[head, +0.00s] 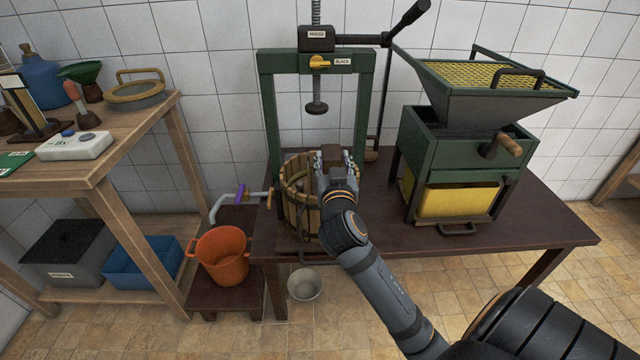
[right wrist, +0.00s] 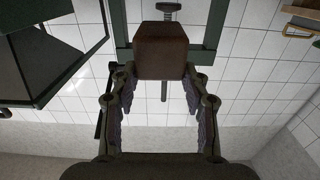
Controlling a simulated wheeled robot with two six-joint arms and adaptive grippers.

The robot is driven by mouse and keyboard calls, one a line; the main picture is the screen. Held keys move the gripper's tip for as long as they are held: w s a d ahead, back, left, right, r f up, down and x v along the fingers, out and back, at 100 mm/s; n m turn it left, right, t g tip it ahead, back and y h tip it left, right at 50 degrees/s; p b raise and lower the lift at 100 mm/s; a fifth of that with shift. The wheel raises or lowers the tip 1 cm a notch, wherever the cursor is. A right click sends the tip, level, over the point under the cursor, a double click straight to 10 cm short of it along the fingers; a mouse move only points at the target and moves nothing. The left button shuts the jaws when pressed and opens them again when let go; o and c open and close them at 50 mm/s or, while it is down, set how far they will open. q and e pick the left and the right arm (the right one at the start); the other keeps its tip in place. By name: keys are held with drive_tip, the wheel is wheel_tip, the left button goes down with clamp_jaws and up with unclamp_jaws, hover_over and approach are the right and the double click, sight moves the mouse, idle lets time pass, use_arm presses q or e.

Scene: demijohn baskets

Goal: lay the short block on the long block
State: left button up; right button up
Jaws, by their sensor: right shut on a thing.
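The short block (head: 334,154), a dark brown wooden piece, is held in my right gripper (head: 337,160) over the right part of the slatted press basket (head: 302,212). In the right wrist view the block (right wrist: 162,50) sits between the fingertips of the gripper (right wrist: 161,78), which is shut on it. The basket stands under the green press frame (head: 268,110), with the screw's foot (head: 317,108) above it. I cannot pick out the long block for certain; my gripper and the basket wall hide much of the basket's inside. My left gripper is out of view.
The green crusher with its hopper (head: 480,95) stands right of the press on the dark table (head: 540,228). An orange bucket (head: 222,256) stands on a low stand at the left. A wooden shelf (head: 130,135) is farther left. The table's right end is clear.

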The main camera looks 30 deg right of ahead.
drive_tip(key=w+f, duration=0.3)
drive_tip(key=w+d+f+b, duration=0.1)
drive_tip(key=w+f, duration=0.2)
drive_tip(key=w, duration=0.1)
drive_tip(key=shift+w+d+f, duration=0.2)
drive_tip(key=shift+f, duration=0.15)
wheel_tip(320, 180, down, 3)
drive_tip(key=shift+w+r+b, duration=0.1)
drive_tip(key=shift+w+b, duration=0.05)
drive_tip(key=shift+b, duration=0.45)
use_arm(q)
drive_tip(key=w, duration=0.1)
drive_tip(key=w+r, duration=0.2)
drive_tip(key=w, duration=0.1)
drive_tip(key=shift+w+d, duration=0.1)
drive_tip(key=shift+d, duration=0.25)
use_arm(e)
drive_tip(key=shift+f, duration=0.25)
drive_tip(key=shift+f, duration=0.1)
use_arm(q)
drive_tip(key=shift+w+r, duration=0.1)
use_arm(e)
drive_tip(key=o, duration=1.3)
drive_tip(key=shift+o, duration=0.2)
